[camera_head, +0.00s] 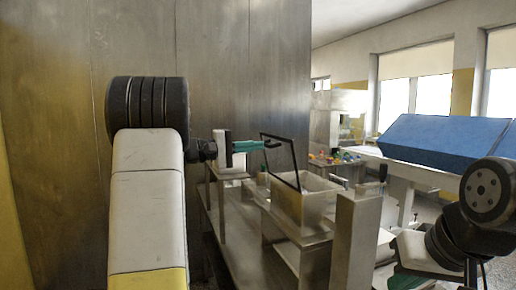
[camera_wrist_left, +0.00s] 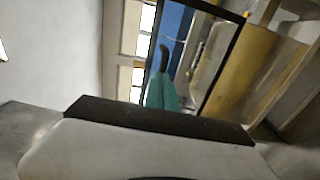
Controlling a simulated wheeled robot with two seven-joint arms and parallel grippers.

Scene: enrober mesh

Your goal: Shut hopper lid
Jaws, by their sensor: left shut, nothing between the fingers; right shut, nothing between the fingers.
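The hopper (camera_head: 302,205) is a pale metal box on the machine in the middle of the head view. Its lid (camera_head: 282,178), a dark-framed clear panel, stands raised and tilted above the box. The frame crosses the left wrist view (camera_wrist_left: 222,62). My left gripper (camera_head: 274,144) is shut and empty, its teal finger near the lid's upper part; I cannot tell whether they touch. Its finger shows in the left wrist view (camera_wrist_left: 163,70) against the lid opening.
A metal post (camera_head: 354,240) stands right of the hopper. A blue box-like block (camera_head: 445,138) rests on a pale table at the right. Small colourful items (camera_head: 335,158) lie farther back. A tall metal wall (camera_head: 240,70) fills the left side.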

